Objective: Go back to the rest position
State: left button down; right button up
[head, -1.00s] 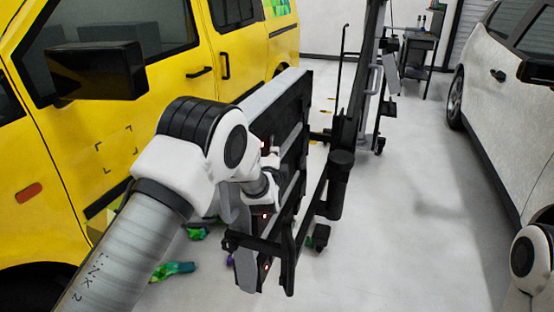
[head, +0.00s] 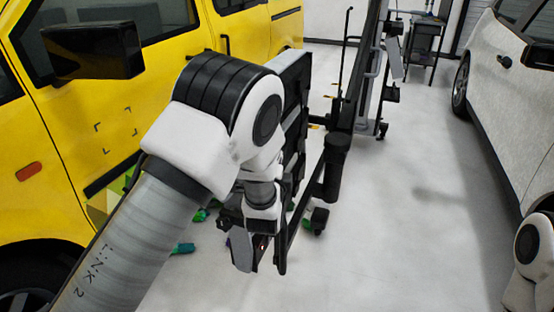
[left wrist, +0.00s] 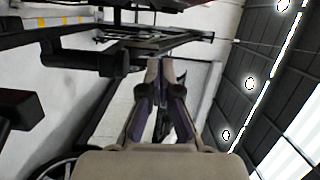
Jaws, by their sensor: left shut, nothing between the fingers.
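My left arm reaches in from the lower left of the head view. Its white and black joints cover part of a dark frame with a grey panel edge (head: 290,68). In the left wrist view my left gripper (left wrist: 161,72) has its fingers together with nothing between them. In the head view the wrist end hangs down in front of the dark frame, and I cannot make out the fingertips clearly. Of my right arm, only a white and black joint shows at the lower right edge of the head view; the right gripper is out of view.
A yellow van (head: 128,95) stands close on the left, its black mirror (head: 95,50) sticking out. A dark wheeled stand (head: 337,165) is just beyond my left arm. Green scraps (head: 184,248) lie on the floor. A white car (head: 510,100) is at right; the floor between is clear.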

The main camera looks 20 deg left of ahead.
pick_arm(q)
jog(key=s+a+f+n+g+h+p, duration=0.1)
jog(key=s+a+f+g+p, duration=0.25)
jog(key=s+f, duration=0.65)
jog(key=s+a+f+n+g+p, duration=0.1)
jog(key=s+a+f+g+p, duration=0.3)
jog(key=s+f, duration=0.6)
jog(key=s+d+f+n+g+h, duration=0.1)
jog(key=s+f+n+g, duration=0.1)
jog(key=s, duration=0.6)
jog(key=s+d+f+n+g+h, duration=0.1)
jog(key=s+d+f+n+g, duration=0.1)
jog(key=s+n+g, duration=0.2)
jog(key=s+d+f+n+g+h, duration=0.1)
jog(key=s+f+n+g, duration=0.1)
jog(key=s+n+g, duration=0.2)
jog(key=s+n, duration=0.3)
jog(key=s, duration=0.4)
jog(key=shift+s+d+f, duration=0.3)
jog(key=shift+d, duration=0.1)
